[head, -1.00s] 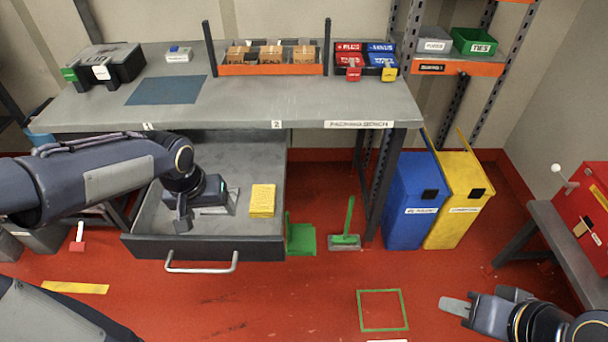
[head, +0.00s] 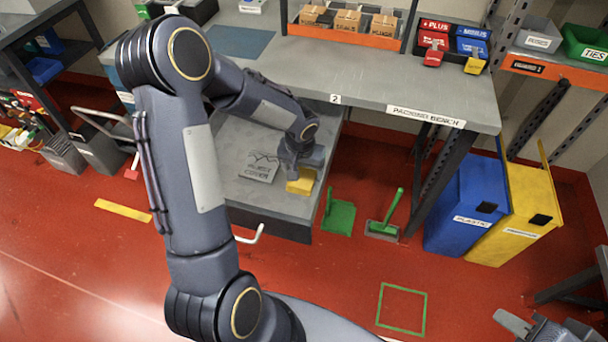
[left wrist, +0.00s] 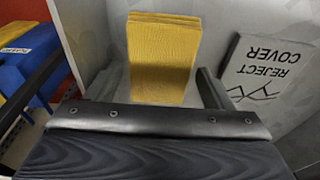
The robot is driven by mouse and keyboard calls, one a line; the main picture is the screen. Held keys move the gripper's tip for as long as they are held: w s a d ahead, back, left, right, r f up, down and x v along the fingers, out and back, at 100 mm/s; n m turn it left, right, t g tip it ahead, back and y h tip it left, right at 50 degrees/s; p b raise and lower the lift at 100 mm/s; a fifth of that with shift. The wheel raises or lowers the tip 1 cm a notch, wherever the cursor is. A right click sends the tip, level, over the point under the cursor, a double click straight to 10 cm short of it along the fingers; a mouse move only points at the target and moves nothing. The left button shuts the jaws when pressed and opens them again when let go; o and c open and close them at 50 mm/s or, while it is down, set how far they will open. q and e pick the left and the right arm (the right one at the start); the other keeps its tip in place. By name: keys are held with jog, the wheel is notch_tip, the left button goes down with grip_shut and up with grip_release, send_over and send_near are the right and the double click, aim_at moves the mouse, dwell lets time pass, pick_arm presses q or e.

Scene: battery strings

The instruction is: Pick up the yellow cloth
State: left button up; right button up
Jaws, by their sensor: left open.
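The yellow cloth (head: 301,184) is a folded stack lying in the open grey drawer (head: 228,188), near its right side. My left gripper (head: 303,170) is over the far part of the cloth in the head view, open with nothing held. One dark finger (left wrist: 212,90) shows just right of the cloth in the wrist view. Whether it touches the cloth I cannot tell. My right gripper (head: 520,325) is at the lower right edge, partly cut off, away from the drawer.
A flat grey plate marked REJECT COVER (head: 260,167) lies left of the cloth in the drawer. The packing bench (head: 380,92) overhangs the drawer. A green dustpan (head: 339,215), a brush (head: 384,228), a blue bin (head: 465,205) and a yellow bin (head: 515,215) stand to the right.

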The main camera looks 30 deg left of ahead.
pick_arm(q)
jog(key=shift+w+f, duration=0.1)
jog(key=shift+f, duration=0.5)
jog(key=c, duration=0.7)
jog(key=shift+r, duration=0.2)
jog(key=shift+c, duration=0.3)
jog(key=shift+r, duration=0.3)
notch_tip(320, 180, up, 2)
jog(key=shift+r, duration=0.1)
jog(key=s+d+r, duration=0.3)
jog(key=s+r, duration=0.7)
jog(key=s, duration=0.3)
jog(key=shift+s+d, duration=0.15)
jog(key=shift+s, duration=0.25)
